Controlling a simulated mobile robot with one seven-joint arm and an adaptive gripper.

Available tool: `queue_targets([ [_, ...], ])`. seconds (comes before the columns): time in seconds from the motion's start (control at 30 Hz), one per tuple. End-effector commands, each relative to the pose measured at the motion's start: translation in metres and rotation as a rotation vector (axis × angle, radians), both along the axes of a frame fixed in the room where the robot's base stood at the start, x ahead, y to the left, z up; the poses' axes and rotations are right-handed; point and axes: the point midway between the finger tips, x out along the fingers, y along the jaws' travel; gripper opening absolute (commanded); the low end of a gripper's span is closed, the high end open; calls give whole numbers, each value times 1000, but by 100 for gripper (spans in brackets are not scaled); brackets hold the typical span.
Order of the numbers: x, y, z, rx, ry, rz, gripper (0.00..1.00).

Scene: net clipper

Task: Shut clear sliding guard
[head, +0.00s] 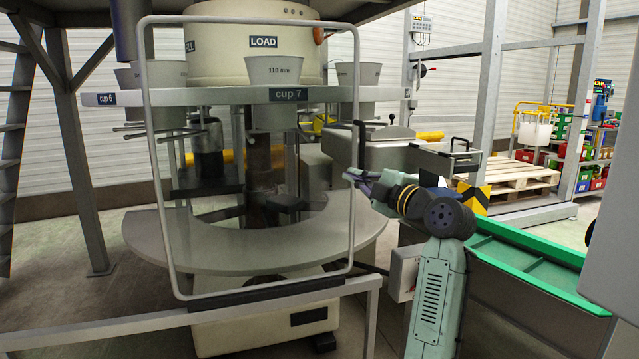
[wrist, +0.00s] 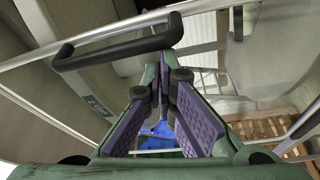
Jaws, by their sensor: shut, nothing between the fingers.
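The clear sliding guard (head: 147,120) is a see-through panel in a rounded pale grey frame, standing in front of the round cup machine. A black upright bar handle (head: 362,147) sits on its right edge. The handle (wrist: 115,47) also crosses the upper left of the wrist view. My gripper (head: 348,176) is at the guard's right edge, by the handle's lower end. In the wrist view my gripper (wrist: 167,62) is shut and empty, its fingertips close to one end of the handle. I cannot tell whether they touch it.
A grey horizontal rail (head: 130,328) runs low in front of the machine. A green-edged conveyor (head: 530,268) lies to the right of my arm. A grey box unit (head: 385,150) stands behind the handle. A wooden pallet (head: 515,175) is farther back right.

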Motion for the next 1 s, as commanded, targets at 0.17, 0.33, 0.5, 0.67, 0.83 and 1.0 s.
queue_targets([
  [0.17,9,-40,1,2,2,-3,0],
  [0.33,14,-59,1,1,0,-1,0],
  [0.5,16,-68,0,1,1,-1,0],
  [0.67,17,-70,0,0,0,-3,0],
  [0.83,17,-71,0,2,0,-6,0],
  [1.0,18,-67,0,1,0,-6,0],
])
